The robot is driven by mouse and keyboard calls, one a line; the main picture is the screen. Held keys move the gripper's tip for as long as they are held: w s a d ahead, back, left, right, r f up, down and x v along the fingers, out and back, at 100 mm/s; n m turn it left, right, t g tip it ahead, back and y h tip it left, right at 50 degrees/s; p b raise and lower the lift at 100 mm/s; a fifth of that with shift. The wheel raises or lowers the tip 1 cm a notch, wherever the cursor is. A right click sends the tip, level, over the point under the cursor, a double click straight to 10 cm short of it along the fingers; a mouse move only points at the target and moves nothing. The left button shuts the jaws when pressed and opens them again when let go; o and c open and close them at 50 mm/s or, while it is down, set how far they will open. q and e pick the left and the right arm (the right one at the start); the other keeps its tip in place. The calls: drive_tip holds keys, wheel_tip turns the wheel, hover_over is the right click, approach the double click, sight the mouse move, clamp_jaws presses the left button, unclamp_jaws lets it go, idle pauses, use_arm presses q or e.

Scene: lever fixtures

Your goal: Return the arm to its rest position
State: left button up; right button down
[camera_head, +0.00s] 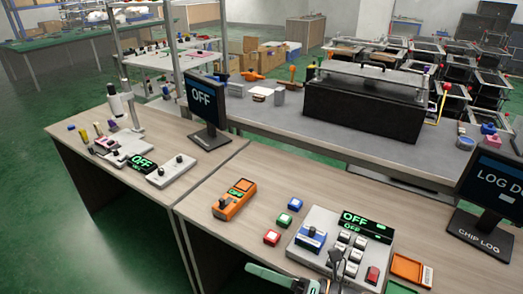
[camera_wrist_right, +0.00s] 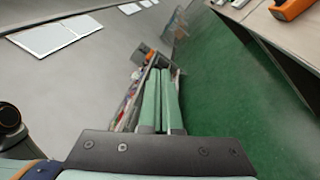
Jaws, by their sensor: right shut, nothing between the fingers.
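My right gripper (camera_head: 256,270) shows at the bottom edge of the head view, as a pale green piece in front of the near table. In the right wrist view its two long green fingers (camera_wrist_right: 158,78) lie side by side, shut and empty. The fingers point over the green floor, apart from the table. The rest of my right arm is mostly cut off by the head view's lower edge. My left gripper is not in view.
The near table (camera_head: 200,205) carries an orange device (camera_head: 235,199), a control panel (camera_head: 330,245) reading OFF, small coloured buttons and an orange tray (camera_head: 411,268). A monitor (camera_head: 492,182) stands right. Its front edge (camera_wrist_right: 275,70) is close by; green floor (camera_wrist_right: 215,80) is free.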

drive_tip(key=d+f+m+t+h, duration=0.4)
drive_tip(key=d+f+m+h, duration=0.15)
drive_tip(key=m, duration=0.75)
drive_tip(key=d+f+m+t+h, duration=0.4)
drive_tip(key=d+f+m+h, duration=0.15)
drive_tip(key=m, duration=0.65)
drive_tip(key=s+d+f+m+g+h, duration=0.4)
drive_tip(key=s+d+f+m+g, duration=0.1)
drive_tip(key=s+f+m, duration=0.6)
drive_tip(key=shift+s+d, duration=0.65)
drive_tip(key=shift+s, duration=0.4)
drive_tip(key=c, duration=1.6)
unclamp_jaws()
